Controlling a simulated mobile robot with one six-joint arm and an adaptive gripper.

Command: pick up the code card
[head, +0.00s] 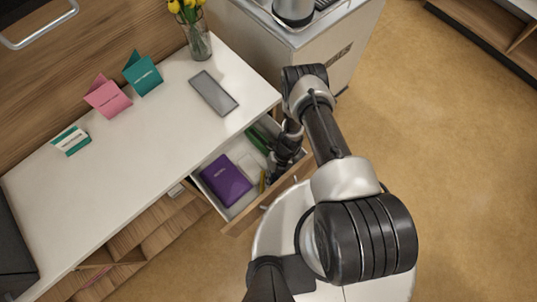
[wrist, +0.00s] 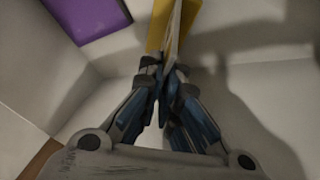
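My gripper (head: 272,176) reaches down into the open drawer (head: 232,212), its tips hard to make out in the head view. In the wrist view my gripper (wrist: 166,82) has its fingers drawn close together on a thin, pale, edge-on sheet, which looks like the code card (wrist: 174,32). The sheet runs up from between the fingertips, and its face is hidden. Yellow shows on both sides of it. In the head view a yellow edge (head: 262,183) shows beside the fingers.
A purple book (head: 226,180) and a green item (head: 259,140) lie in the drawer, whose walls are close around my gripper. Above, the white top holds a grey phone-like slab (head: 214,92), a flower vase (head: 198,42), and pink (head: 108,96) and teal (head: 142,74) folded cards.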

